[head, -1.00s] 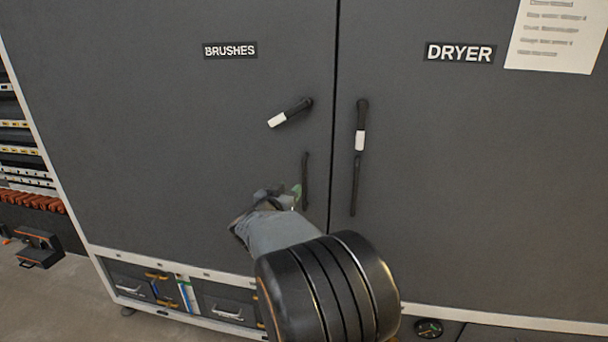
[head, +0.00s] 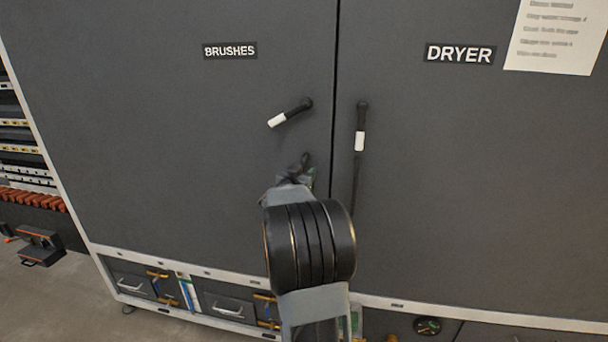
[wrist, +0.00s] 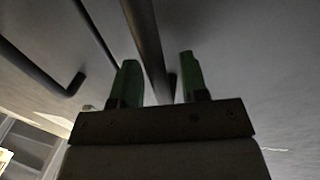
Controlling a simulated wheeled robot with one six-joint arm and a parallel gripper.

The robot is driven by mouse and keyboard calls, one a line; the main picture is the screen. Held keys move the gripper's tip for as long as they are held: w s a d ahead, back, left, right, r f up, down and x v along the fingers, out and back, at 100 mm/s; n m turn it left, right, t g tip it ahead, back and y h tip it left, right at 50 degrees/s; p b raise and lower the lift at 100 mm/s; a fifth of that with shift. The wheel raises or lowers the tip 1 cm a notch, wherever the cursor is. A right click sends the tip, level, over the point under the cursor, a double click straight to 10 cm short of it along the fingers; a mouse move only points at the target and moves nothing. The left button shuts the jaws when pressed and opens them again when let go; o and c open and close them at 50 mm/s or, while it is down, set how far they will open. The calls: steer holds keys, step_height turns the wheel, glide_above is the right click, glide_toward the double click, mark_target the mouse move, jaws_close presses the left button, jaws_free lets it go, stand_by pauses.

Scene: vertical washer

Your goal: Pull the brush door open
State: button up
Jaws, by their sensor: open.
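The brush door (head: 170,130) is a large dark grey panel with a BRUSHES label (head: 230,50); it looks closed against the seam at its right. Its black upright pull handle (head: 306,159) shows only at the top in the head view, the rest being hidden by my gripper (head: 295,175). In the wrist view my gripper (wrist: 158,75) is open, with green fingers on either side of the dark handle bar (wrist: 146,40). I cannot tell whether either finger touches the bar. The brush door's latch lever (head: 290,113), black with a white end, is tilted down-left above.
The dryer door (head: 480,180) lies right of the seam, with an upright lever (head: 361,125) and a pull handle (head: 356,185) close by; that handle also shows in the wrist view (wrist: 40,62). Drawers (head: 228,306) sit below the brush door. A stocked rack (head: 22,150) stands at the left.

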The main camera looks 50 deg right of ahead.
steer(key=shift+c, duration=0.5)
jaws_close()
